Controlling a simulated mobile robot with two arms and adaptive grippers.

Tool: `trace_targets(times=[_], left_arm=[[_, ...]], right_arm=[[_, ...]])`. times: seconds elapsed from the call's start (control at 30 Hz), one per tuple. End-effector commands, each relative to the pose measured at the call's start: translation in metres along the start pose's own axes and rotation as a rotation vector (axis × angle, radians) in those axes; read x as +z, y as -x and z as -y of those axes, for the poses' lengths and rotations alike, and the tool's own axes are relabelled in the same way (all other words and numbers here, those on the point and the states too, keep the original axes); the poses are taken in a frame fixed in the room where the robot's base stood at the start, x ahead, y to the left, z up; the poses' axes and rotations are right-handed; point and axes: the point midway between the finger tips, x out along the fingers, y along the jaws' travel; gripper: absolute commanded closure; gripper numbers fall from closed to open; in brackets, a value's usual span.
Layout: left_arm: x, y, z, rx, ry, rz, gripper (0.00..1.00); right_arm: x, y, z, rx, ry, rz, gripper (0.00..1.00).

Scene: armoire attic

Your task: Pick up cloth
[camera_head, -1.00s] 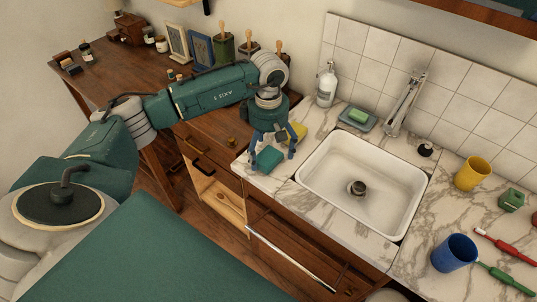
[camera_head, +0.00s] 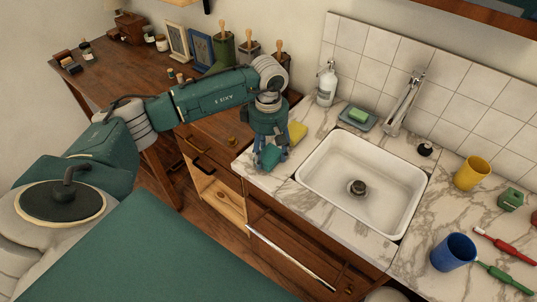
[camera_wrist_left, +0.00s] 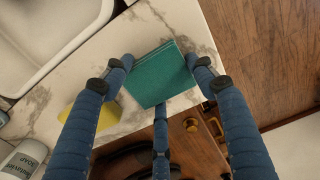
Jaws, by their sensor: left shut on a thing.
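A teal folded cloth (camera_head: 269,156) lies at the left end of the marble counter, left of the sink. It also shows in the left wrist view (camera_wrist_left: 160,76), flat and square. My left gripper (camera_head: 270,150) points down over it, and its blue fingers (camera_wrist_left: 160,78) are shut on the cloth from its sides. The fingers hide part of the cloth in the head view. A yellow cloth (camera_head: 297,132) lies just behind the gripper, and it shows at the left in the wrist view (camera_wrist_left: 90,114). My right gripper is not in view.
The white sink (camera_head: 330,205) is right of the gripper. A soap bottle (camera_head: 326,85) and a soap dish (camera_head: 357,118) stand behind it. A yellow cup (camera_head: 472,173), a blue cup (camera_head: 453,252) and toothbrushes are at the right. An open drawer (camera_head: 218,196) sits below the counter's left side.

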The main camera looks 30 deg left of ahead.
Motion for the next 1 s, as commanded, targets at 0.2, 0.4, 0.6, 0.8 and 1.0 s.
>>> trace_targets(times=[0.2, 0.4, 0.6, 0.8, 1.0], left_arm=[[-0.001, 0.019, -0.002, 0.005, 0.0, -0.001, 0.65], [-0.001, 0.063, -0.002, 0.009, 0.0, -0.001, 0.65], [0.0, 0.125, -0.002, 0.01, -0.001, 0.001, 0.65], [0.0, 0.174, -0.001, 0.006, 0.001, -0.001, 0.66], [0.0, 0.195, 0.0, 0.002, 0.001, 0.0, 0.66]], right_arm=[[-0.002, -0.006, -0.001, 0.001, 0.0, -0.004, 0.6], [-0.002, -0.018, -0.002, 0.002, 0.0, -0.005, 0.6], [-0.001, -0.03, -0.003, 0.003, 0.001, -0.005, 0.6], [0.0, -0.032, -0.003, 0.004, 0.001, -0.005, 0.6], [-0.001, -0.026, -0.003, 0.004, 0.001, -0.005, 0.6]])
